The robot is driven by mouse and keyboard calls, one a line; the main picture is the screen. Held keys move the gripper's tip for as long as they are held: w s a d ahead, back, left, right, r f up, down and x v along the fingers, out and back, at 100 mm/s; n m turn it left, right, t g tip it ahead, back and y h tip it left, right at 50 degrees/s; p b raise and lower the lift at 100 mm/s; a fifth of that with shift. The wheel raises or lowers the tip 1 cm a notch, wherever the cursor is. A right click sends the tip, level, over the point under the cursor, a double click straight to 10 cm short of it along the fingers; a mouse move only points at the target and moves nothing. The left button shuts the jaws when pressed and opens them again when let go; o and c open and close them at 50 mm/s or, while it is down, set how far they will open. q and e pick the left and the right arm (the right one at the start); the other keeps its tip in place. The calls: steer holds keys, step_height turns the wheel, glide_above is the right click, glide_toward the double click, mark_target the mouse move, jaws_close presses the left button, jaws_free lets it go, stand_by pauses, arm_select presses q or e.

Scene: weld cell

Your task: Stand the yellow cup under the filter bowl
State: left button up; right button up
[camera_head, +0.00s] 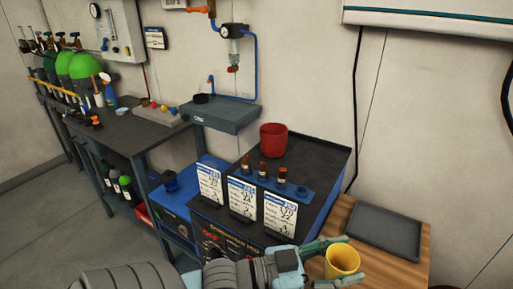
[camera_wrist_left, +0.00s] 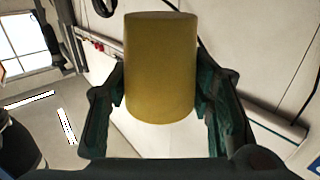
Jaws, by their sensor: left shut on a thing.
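The yellow cup (camera_head: 342,260) is held upright in my left gripper (camera_head: 335,256), at the lower right of the head view. In the left wrist view the cup (camera_wrist_left: 160,68) fills the space between the two dark green fingers of the gripper (camera_wrist_left: 160,100), which press on its sides. The filter bowl (camera_head: 234,47) hangs on the back wall under a round gauge, with a small red piece at its lower end. My gripper and the cup are well apart from it, nearer to me and to the right. My right gripper is not in view.
A grey-blue wall shelf (camera_head: 228,116) lies below the filter bowl. A red pot (camera_head: 273,139) and a blue rack with small bottles (camera_head: 262,178) stand on the welder. A grey tray (camera_head: 384,230) lies on a wooden table (camera_head: 418,263) by the cup. The workbench (camera_head: 133,128) is at left.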

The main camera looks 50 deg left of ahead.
arm_select(q)
steer(key=w+a+r+n+t+y+b, duration=0.2)
steer(key=w+a+r+n+y+b, duration=0.15)
steer(key=w+r, duration=0.85)
steer(key=w+a+r+n+g+y+b, duration=0.3)
steer(key=w+a+r+n+y+b, duration=0.3)
steer(key=w+a+r+n+y, duration=0.7)
steer(key=s+a+f+n+g+y, duration=0.55)
steer(key=a+f+g+y, duration=0.2)
steer(key=g+y, duration=0.3)
steer(key=shift+g+h, duration=0.3)
steer(key=shift+g, duration=0.15)
steer(key=f+b, duration=0.1)
steer(key=f, duration=0.5)
steer(key=f+b, duration=0.1)
steer(key=f, duration=0.5)
steer(key=f+b, duration=0.1)
steer(key=f, duration=0.6)
steer(key=shift+s+a+b, duration=0.3)
steer(key=shift+s+a, duration=0.05)
steer(key=shift+a, duration=0.05)
steer(key=shift+f, duration=0.4)
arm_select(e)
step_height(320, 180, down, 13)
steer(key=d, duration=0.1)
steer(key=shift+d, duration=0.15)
